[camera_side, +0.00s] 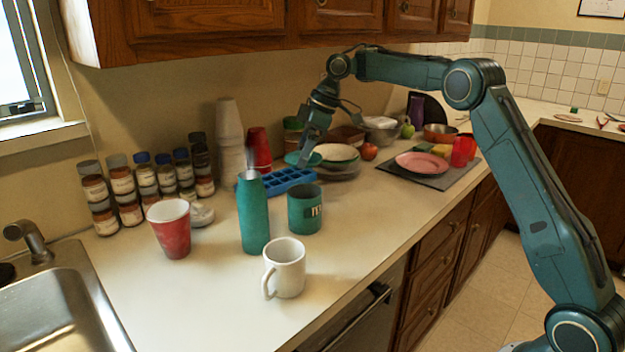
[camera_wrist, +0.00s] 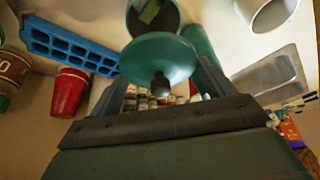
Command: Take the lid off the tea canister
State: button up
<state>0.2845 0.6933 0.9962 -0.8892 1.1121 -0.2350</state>
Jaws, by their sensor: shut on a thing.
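The tea canister (camera_side: 305,212) is a green cylinder with a pale-lettered label, standing upright on the counter. In the wrist view the canister (camera_wrist: 131,20) shows its open top, with a dark inside and something bright green in it. The round green lid (camera_wrist: 150,55) is apart from the canister, with its dark knob between my fingers. In the side view the lid (camera_side: 296,159) hangs above and behind the canister, over the blue tray area. My gripper (camera_side: 307,150) is shut on the lid's knob; the fingers also show in the wrist view (camera_wrist: 160,90).
A teal bottle (camera_side: 253,215) stands just left of the canister, and a white mug (camera_side: 288,268) in front. A blue ice tray (camera_side: 290,180) lies behind. Stacked plates (camera_side: 338,155) are to the right, a red cup (camera_side: 171,232) to the left. The front-left counter is clear.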

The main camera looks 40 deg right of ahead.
jog(key=shift+r, duration=0.75)
jog(key=shift+s+d, duration=0.1)
jog(key=shift+d, duration=0.05)
jog(key=shift+s+d+r, duration=0.1)
jog(key=shift+s+d, duration=0.05)
jog(key=s+d, duration=0.8)
jog(key=s, duration=0.6)
jog(key=shift+d+r, duration=0.15)
jog(key=shift+w, duration=0.1)
notch_tip(320, 180, down, 16)
jog(key=shift+r, duration=0.1)
